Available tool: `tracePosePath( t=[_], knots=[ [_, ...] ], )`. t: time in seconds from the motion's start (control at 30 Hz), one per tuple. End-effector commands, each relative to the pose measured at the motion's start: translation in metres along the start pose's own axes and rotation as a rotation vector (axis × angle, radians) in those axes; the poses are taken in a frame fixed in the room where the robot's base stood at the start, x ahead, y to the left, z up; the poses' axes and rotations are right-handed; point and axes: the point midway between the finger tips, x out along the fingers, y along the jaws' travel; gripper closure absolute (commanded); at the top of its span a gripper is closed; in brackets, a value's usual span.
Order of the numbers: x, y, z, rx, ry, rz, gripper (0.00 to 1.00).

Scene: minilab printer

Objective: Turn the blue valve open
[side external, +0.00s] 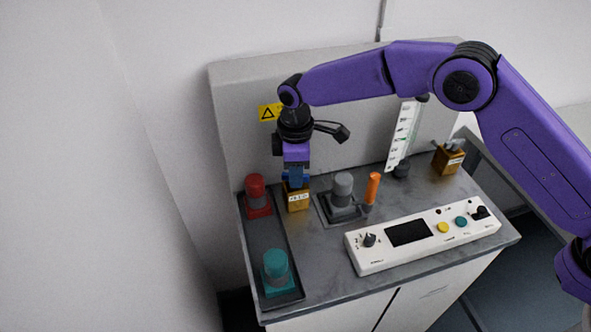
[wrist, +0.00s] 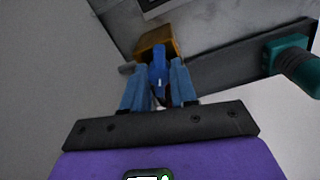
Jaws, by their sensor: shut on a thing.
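The blue valve is a brass block with a white label (side external: 298,197), standing between the red-capped and grey-capped items. In the wrist view its brass body (wrist: 157,41) lies just beyond the fingers, with its blue handle (wrist: 158,62) between them. My gripper (side external: 297,179) is above the valve, pointing down, with its blue fingers around the handle. In the wrist view my gripper (wrist: 158,80) is shut on that handle. In the side view the fingers hide most of the handle, so its exact angle is hard to tell there.
A red-capped item (side external: 257,194) stands close left, a teal-capped one (side external: 275,269) at front left, and a grey one (side external: 342,192) close right.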

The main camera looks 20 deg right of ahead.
Motion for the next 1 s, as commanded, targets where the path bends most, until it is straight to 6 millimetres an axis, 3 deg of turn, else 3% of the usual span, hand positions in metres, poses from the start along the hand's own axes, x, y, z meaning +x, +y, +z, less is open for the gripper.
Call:
tracePosePath(
  t=[1.0],
  knots=[
    [-0.001, 0.0004, -0.0006, 0.941, -0.026, 0.001, 1.0]
  ],
)
